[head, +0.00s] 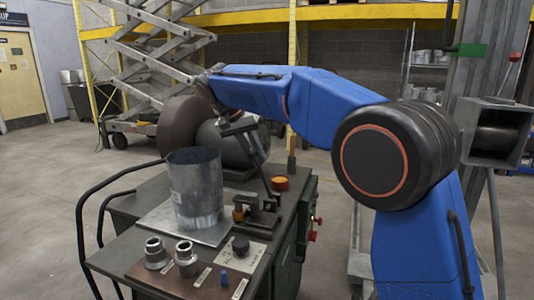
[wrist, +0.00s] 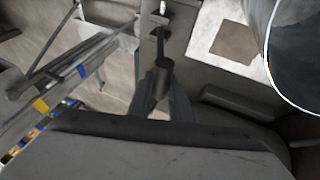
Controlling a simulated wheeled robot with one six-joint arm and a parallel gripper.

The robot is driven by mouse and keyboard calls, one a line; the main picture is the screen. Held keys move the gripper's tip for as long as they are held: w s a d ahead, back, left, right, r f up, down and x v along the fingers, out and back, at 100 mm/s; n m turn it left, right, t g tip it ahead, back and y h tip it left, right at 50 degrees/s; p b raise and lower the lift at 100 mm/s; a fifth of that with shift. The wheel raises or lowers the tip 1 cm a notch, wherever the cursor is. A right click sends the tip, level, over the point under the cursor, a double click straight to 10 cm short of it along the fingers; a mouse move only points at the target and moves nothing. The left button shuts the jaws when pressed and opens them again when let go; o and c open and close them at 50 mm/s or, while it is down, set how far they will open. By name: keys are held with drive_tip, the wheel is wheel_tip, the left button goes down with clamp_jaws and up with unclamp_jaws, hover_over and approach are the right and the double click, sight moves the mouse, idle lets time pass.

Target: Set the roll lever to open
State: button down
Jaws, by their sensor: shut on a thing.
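The roll lever shows in the wrist view as a thin rod with a dark cylindrical grip (wrist: 163,72). My gripper (wrist: 160,90) is shut on this grip, with one finger on each side. The rod runs from the grip to a small bracket at the top of that view. In the head view my gripper (head: 262,160) hangs above the right part of the machine table (head: 130,205), at the upper end of the lever (head: 268,184). The lever stands tilted there. The exact contact is small and partly hidden by my wrist in the head view.
A grey metal duct cylinder (head: 195,190) stands on a plate left of the lever; its rim (wrist: 285,95) shows in the wrist view. A black rail (head: 82,215) borders the table's left.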

drive_tip(key=shift+w+a+f, duration=0.2)
drive_tip(key=shift+a+f, duration=0.1)
drive_tip(key=shift+a, duration=0.3)
drive_tip(key=shift+w+a+f, duration=0.15)
drive_tip(key=shift+a+f, duration=0.15)
drive_tip(key=shift+a, duration=0.25)
drive_tip(key=c, duration=1.6)
unclamp_jaws()
drive_tip(key=shift+a+f, duration=0.1)
drive_tip(key=shift+a, duration=0.05)
drive_tip(key=v, duration=1.7)
drive_tip(key=shift+s, duration=0.1)
